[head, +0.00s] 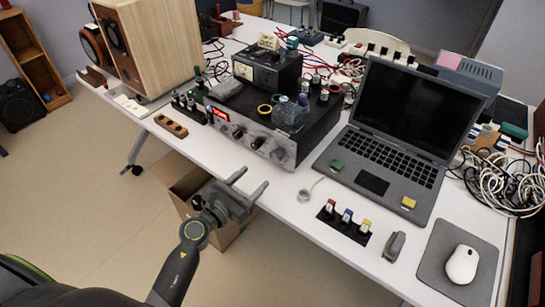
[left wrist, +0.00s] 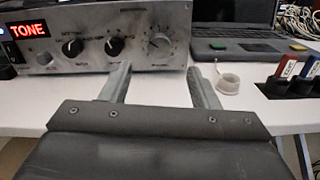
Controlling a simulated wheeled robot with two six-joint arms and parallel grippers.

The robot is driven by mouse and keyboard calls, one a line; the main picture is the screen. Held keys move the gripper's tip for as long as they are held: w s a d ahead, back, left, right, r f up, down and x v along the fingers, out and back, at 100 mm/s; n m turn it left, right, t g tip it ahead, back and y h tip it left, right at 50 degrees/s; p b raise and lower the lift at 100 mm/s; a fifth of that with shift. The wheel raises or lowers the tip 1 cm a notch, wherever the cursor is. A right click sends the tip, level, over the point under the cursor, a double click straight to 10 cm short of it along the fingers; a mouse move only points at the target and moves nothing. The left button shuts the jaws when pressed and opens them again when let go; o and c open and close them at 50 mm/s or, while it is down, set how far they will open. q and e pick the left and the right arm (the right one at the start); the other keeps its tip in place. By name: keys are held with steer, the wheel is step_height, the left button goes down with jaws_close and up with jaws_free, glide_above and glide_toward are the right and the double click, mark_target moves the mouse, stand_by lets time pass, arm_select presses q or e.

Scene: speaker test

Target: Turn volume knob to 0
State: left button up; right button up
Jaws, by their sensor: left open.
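The amplifier (head: 262,125) sits on the white table, with a row of knobs on its grey front panel and a red lit display (left wrist: 28,30) reading "TONE". The large silver knob (head: 277,154) is at the right end of the panel; it also shows in the left wrist view (left wrist: 159,44). I cannot read its label, but it may be the volume knob. Dark smaller knobs (left wrist: 114,46) are left of it. My left gripper (head: 254,178) is open and empty, in front of the panel's right end, apart from the silver knob. In the left wrist view, its fingers (left wrist: 159,72) point toward that knob. My right gripper is not in view.
A laptop (head: 400,130) stands open right of the amplifier. A white tape ring (left wrist: 229,84) and a dark holder with coloured tags (head: 345,220) lie near the front edge. A wooden speaker (head: 160,45) stands left. A cardboard box (head: 190,183) is below the table edge.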

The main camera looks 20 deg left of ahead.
mark_target(274, 158)
arm_select(q)
steer(key=x, duration=0.9)
steer(key=shift+w+f, duration=0.1)
steer(key=shift+w, duration=0.15)
steer(key=shift+d, duration=0.1)
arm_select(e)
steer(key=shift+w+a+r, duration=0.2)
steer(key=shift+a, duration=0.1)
arm_select(q)
steer(key=shift+c, duration=0.9)
steer(key=c, duration=0.8)
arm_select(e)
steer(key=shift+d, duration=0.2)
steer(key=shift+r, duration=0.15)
